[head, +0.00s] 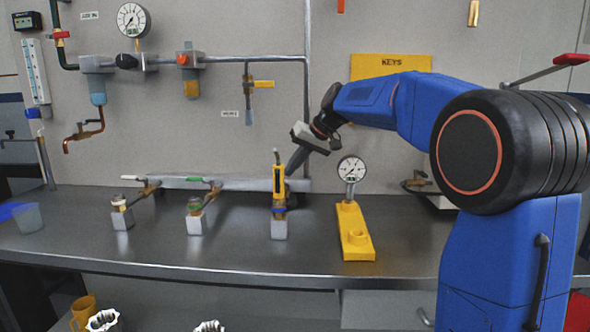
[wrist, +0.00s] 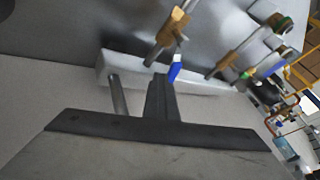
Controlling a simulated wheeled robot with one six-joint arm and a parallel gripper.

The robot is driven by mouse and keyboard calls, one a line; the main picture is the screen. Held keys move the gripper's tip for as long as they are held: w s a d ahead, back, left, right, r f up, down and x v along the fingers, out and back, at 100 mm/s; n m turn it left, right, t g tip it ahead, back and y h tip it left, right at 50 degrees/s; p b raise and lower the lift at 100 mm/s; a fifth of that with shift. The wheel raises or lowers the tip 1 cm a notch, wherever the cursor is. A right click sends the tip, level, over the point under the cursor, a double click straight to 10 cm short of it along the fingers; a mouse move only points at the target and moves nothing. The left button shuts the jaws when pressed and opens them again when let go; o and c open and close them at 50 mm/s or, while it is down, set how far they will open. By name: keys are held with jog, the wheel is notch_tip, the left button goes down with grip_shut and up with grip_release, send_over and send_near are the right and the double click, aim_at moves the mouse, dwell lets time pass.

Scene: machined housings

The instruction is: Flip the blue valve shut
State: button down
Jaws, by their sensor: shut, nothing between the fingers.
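The blue valve shows in the wrist view as a brass body (wrist: 174,24) on a grey pipe, with a blue lever (wrist: 175,71). The lever's blue end points toward my gripper, roughly alongside the pipe. My gripper (wrist: 160,78) is shut and empty, its fingertips just beside the blue lever's end; I cannot tell whether they touch. In the head view my gripper (head: 291,172) reaches down at the back of the bench, behind an upright yellow and black piece (head: 278,178). That piece hides the blue lever there.
A green-levered valve (head: 192,180) and a white-levered valve (head: 130,177) stand to the left along the rail. A pressure gauge (head: 352,169) on a yellow base (head: 355,236) stands to the right. The wall panel is close behind my gripper. The bench front (head: 180,252) is clear.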

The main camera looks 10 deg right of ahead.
jog(key=shift+w+a, duration=0.2)
jog(key=shift+a, duration=0.3)
jog(key=shift+w+a, duration=0.2)
jog(key=shift+a, duration=1.45)
jog(key=shift+s+a+n+g+y, duration=0.15)
jog(key=shift+a+n, duration=0.25)
jog(key=shift+a, duration=0.1)
jog(key=shift+s+a+n+g+y, duration=0.15)
jog(key=shift+a+n, duration=0.25)
jog(key=shift+a, duration=0.2)
jog(key=v, duration=1.7)
jog(key=shift+r, duration=0.2)
